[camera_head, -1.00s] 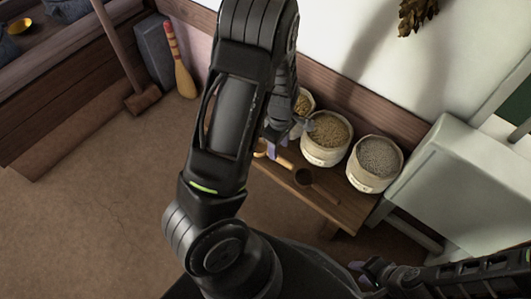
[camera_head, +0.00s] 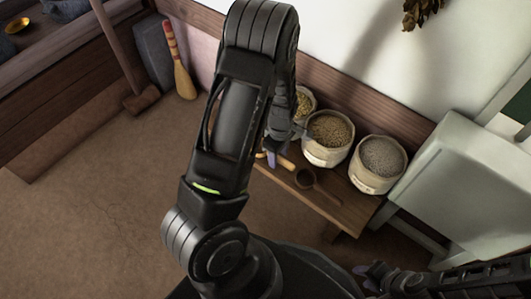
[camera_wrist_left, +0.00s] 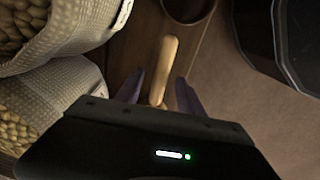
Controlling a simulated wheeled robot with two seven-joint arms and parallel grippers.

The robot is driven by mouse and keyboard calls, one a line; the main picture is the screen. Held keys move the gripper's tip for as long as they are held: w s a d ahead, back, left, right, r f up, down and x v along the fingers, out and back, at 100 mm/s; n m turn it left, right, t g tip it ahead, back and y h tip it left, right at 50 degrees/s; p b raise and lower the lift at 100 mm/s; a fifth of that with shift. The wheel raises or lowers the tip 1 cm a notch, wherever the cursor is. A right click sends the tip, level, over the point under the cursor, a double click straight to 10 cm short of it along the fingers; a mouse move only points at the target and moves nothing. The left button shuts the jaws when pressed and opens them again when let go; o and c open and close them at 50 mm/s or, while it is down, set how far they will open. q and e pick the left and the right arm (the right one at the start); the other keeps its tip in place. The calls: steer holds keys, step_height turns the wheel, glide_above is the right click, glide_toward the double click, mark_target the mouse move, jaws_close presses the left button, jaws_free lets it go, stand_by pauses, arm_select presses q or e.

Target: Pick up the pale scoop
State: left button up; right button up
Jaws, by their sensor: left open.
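The pale scoop (camera_head: 285,162) lies on the wooden bench, partly hidden behind my left arm in the head view. Its light wooden handle (camera_wrist_left: 165,62) shows in the left wrist view; its other end is hidden by the gripper body. My left gripper (camera_head: 271,158) is low over the bench at the scoop. In the left wrist view, the left gripper (camera_wrist_left: 159,82) is open, with one purple finger on each side of the handle and gaps visible. My right gripper (camera_head: 374,272) is at the lower right, away from the bench; its jaw opening is unclear.
A dark scoop (camera_head: 306,178) lies beside the pale one on the bench (camera_head: 345,208). Several grain sacks, including a tan-grain one (camera_head: 327,155) and a grey-grain one (camera_head: 375,180), stand behind, close to my left gripper. A pale cabinet (camera_head: 470,185) is at right.

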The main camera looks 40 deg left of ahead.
arm_select(q)
steer(key=shift+c, duration=0.3)
jaws_close()
stand_by(0.4)
